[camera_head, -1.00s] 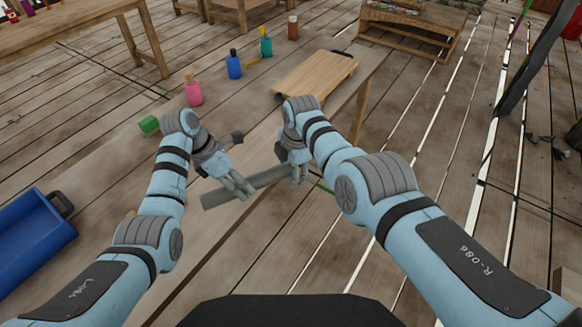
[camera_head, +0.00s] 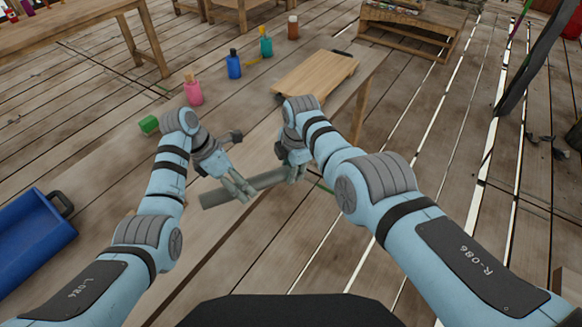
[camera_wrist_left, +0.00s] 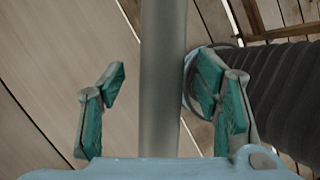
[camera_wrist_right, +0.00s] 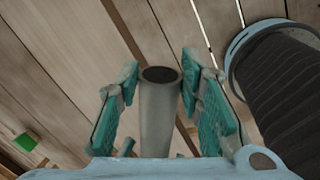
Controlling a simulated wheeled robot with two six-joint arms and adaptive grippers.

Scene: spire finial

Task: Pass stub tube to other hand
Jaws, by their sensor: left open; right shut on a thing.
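The stub tube (camera_head: 222,197) is a long grey-green tube held level above the wooden table's front edge. My right gripper (camera_head: 297,174) is shut on it near its right end. In the right wrist view the tube's round open end (camera_wrist_right: 160,75) stands between the teal finger pads (camera_wrist_right: 163,105). My left gripper (camera_head: 240,189) is open at the tube's left part. In the left wrist view the tube (camera_wrist_left: 162,80) runs between the two spread fingers (camera_wrist_left: 165,100), nearer the right one, with a clear gap at the left one.
On the table stand a green block (camera_head: 149,124), a pink bottle (camera_head: 194,92), a blue bottle (camera_head: 234,66), a teal bottle (camera_head: 266,45) and a brown bottle (camera_head: 293,27). A wooden board (camera_head: 315,78) lies at the right. A blue bin (camera_head: 35,240) is at the far left.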

